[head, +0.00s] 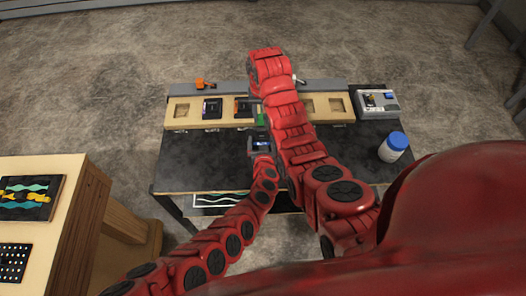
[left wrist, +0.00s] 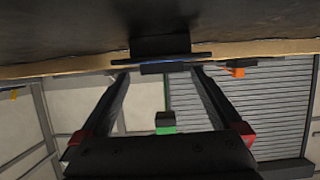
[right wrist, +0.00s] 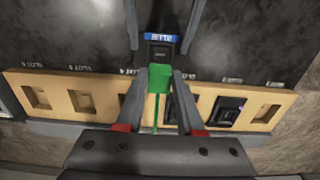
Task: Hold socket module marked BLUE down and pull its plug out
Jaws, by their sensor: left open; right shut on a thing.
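The black socket module marked BLUE (right wrist: 161,50), with a blue label strip, sits on the dark table top in the right wrist view. It also shows at the top of the left wrist view (left wrist: 160,45). My left gripper (left wrist: 162,74) is open, its fingers on either side of the module; contact cannot be told. My right gripper (right wrist: 164,82) is shut on the green plug (right wrist: 158,78), with a green cable trailing from it. In the left wrist view the plug (left wrist: 166,129) appears apart from the module, with a gap between them. The plug also shows in the head view (head: 261,119).
A wooden rack (head: 322,118) with square recesses, some holding dark modules, runs along the table's far side. An orange item (head: 204,84) stands behind it. A grey box (head: 378,104) and a white jar with blue lid (head: 393,147) are at the right. The table's left is clear.

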